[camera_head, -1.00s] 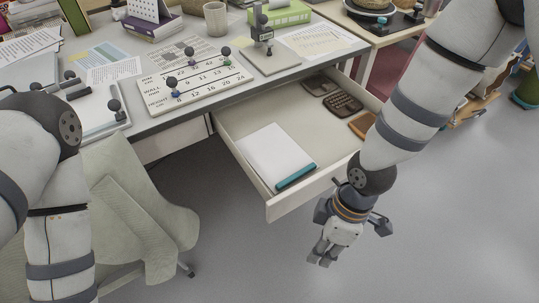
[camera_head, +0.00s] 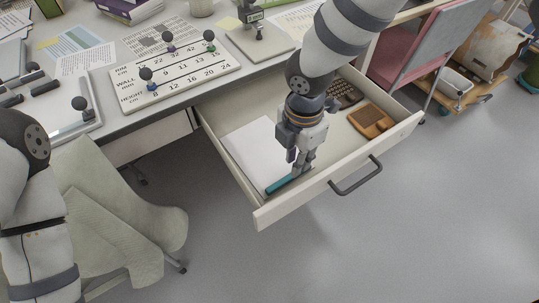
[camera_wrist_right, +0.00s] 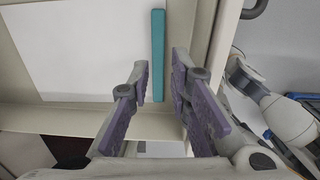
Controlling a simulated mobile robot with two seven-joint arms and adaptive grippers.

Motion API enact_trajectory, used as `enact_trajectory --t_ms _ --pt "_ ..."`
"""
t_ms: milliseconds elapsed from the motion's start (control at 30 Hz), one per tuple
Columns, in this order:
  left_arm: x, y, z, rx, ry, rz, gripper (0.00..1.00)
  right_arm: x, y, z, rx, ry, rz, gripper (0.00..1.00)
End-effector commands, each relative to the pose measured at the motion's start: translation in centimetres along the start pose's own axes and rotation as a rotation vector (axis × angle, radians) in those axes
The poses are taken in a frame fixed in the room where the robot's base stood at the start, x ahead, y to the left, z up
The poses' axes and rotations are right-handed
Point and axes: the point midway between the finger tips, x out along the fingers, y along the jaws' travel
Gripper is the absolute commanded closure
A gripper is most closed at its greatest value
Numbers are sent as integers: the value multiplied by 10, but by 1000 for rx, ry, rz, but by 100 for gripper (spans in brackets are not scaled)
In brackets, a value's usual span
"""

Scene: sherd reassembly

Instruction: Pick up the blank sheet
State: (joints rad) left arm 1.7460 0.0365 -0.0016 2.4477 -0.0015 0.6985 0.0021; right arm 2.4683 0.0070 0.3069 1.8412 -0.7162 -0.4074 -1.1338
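The blank sheet (camera_head: 258,148) is white and lies flat in the open drawer, with a teal strip (camera_head: 279,184) along its near right edge. The sheet (camera_wrist_right: 90,50) and the teal strip (camera_wrist_right: 158,55) also show in the right wrist view. My right gripper (camera_head: 300,168) points down over the drawer at the strip's right end and covers part of the sheet's right side. In the right wrist view its fingers (camera_wrist_right: 160,75) are apart, with the strip's end showing between them. Contact cannot be told. My left gripper is out of view; only its arm shows.
The drawer front (camera_head: 338,176) has a dark handle (camera_head: 356,178). A brown wooden item (camera_head: 371,120) and a dark keypad-like item (camera_head: 343,94) lie deeper right in the drawer. The desk above holds a numbered board (camera_head: 178,72) with knobs. A draped chair (camera_head: 125,215) stands at left.

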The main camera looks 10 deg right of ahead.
Motion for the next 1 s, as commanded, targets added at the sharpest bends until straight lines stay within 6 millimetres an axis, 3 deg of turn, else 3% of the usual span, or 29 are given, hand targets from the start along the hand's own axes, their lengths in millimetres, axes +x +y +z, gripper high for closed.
enact_trajectory --t_ms 200,333,533,633,1000 --pt "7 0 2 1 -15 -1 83 40 1 1 1 1 -2 82" --pt "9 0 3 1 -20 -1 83 54 2 1 1 0 1 82" --pt "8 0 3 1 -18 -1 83 54 2 1 2 -1 4 82" --pt "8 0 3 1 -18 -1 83 54 2 2 2 0 4 100" --pt "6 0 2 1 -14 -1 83 46 3 2 3 -1 7 100"
